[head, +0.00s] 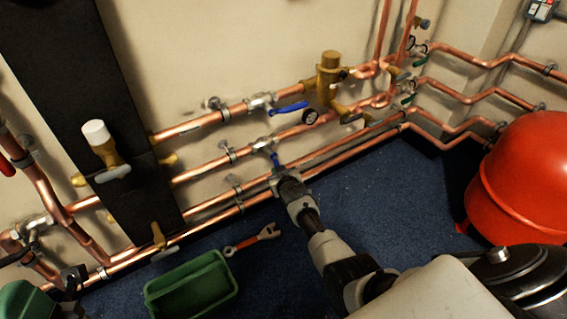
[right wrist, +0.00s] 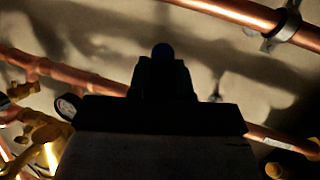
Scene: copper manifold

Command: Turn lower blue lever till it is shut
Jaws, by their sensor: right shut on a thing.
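The lower blue lever (head: 275,160) is on the middle copper pipe, and its upper part shows above my gripper, pointing steeply up and slightly left. My right gripper (head: 281,176) is shut on this lever, hiding its lower end. In the right wrist view the gripper (right wrist: 162,62) is a dark silhouette, with a dark blue bit of the lever (right wrist: 162,50) between the fingertips. The upper blue lever (head: 290,107) lies nearly along the top pipe. My left gripper is not clearly seen.
A brass valve body (head: 328,75) stands on the top pipe. A red tank (head: 525,180) stands at the right. A green bin (head: 190,288) and a red-handled wrench (head: 252,238) lie on the blue floor.

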